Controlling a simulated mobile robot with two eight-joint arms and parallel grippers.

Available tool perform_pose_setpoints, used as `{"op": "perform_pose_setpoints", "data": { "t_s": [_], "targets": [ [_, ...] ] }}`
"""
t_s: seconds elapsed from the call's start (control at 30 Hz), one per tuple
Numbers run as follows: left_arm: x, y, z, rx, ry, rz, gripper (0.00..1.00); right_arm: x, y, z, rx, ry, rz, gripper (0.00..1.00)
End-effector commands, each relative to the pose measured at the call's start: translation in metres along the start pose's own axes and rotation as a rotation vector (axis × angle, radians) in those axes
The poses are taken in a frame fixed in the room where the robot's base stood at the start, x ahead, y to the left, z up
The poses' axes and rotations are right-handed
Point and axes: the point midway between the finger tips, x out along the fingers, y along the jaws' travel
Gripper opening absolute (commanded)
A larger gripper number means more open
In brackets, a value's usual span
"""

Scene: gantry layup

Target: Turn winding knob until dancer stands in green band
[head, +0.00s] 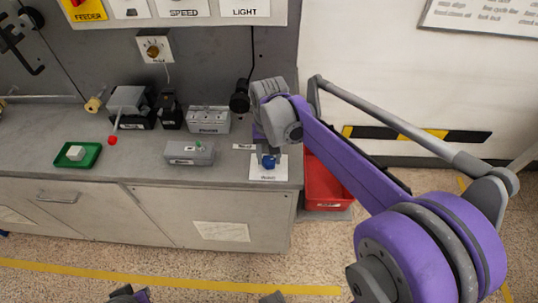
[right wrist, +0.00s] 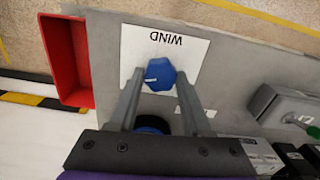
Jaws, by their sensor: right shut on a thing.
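The blue winding knob (head: 269,161) sits on a white plate (head: 262,176) at the front right corner of the grey bench. In the right wrist view the knob (right wrist: 159,74) has a white mark on its face, and its plate reads WIND (right wrist: 166,40). My right gripper (right wrist: 160,77) is shut on the knob, one finger on each side. In the head view my right gripper (head: 268,151) comes down over the knob from above. I cannot make out the dancer or a green band for certain.
A red bin (head: 325,188) stands beside the bench's right end. Farther left are a red-tipped lever (head: 113,139) and a green tray (head: 64,159). Black and grey devices line the back.

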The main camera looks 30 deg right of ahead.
Motion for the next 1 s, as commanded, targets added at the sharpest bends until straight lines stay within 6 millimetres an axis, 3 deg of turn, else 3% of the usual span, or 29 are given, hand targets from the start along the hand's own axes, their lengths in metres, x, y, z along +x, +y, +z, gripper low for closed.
{"op": "perform_pose_setpoints", "data": {
  "t_s": [0.3, 0.77, 0.8, 0.97, 1.0],
  "targets": [
    [-0.0014, 0.0000, -0.0010, 0.000, 0.001, 0.000, 0.00, -0.0007, 0.0003, -0.0005, 0.097, 0.001, 0.001, 0.00],
    [-0.0015, 0.0000, -0.0010, 0.000, 0.001, 0.000, 0.00, -0.0007, 0.0003, -0.0006, 0.110, 0.002, 0.000, 0.00],
    [-0.0015, 0.0000, -0.0010, 0.000, 0.001, 0.000, 0.00, -0.0007, 0.0003, -0.0006, 0.110, 0.002, 0.000, 0.51],
    [-0.0015, 0.0000, -0.0010, 0.000, 0.001, 0.000, 0.00, -0.0005, 0.0002, -0.0004, 0.110, 0.001, 0.000, 0.79],
    [-0.0014, 0.0000, -0.0010, 0.000, 0.001, 0.000, 0.00, -0.0004, 0.0002, -0.0004, 0.109, 0.001, 0.000, 0.79]
  ]
}}
